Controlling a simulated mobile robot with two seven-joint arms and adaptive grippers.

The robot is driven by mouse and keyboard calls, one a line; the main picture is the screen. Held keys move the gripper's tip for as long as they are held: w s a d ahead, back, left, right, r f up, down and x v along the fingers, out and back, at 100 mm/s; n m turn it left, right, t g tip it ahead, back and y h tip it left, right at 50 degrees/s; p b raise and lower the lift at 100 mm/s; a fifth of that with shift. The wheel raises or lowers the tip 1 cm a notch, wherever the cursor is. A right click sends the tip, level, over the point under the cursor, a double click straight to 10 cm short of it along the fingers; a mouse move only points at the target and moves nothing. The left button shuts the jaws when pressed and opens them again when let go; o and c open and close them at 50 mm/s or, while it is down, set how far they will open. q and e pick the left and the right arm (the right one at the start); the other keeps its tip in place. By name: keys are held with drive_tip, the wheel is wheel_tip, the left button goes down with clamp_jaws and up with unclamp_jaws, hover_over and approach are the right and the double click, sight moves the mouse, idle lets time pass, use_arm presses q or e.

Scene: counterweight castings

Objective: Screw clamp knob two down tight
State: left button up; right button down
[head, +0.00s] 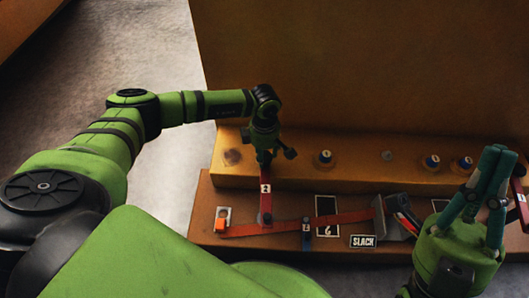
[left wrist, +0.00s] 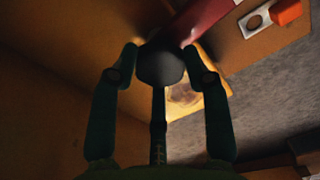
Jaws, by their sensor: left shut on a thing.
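My left gripper (head: 266,158) is at the raised ledge, beside the upper end of a red clamp bar (head: 265,194) that carries a white label reading 2. In the left wrist view a dark round knob (left wrist: 160,66) sits between the fingertips of my left gripper (left wrist: 160,60), which is shut on it. The red bar (left wrist: 196,24) passes just behind the knob. The knob's underside and thread are hidden, so I cannot tell how it seats. My right gripper (head: 494,152) is raised at the right, fingers upward and close together; whether they meet is unclear.
On the lower board are an orange block (head: 221,226), a long orange strip (head: 265,229), a SLACK sign (head: 362,241) and a grey plate (head: 379,215). Another red bar (head: 520,205) is beside my right gripper.

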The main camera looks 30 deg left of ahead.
sight(265, 156)
use_arm(q)
drive_tip(key=shift+d+r, duration=0.1)
drive_tip(key=o, duration=1.1)
drive_tip(key=shift+o, duration=0.2)
wheel_tip(265, 156, up, 12)
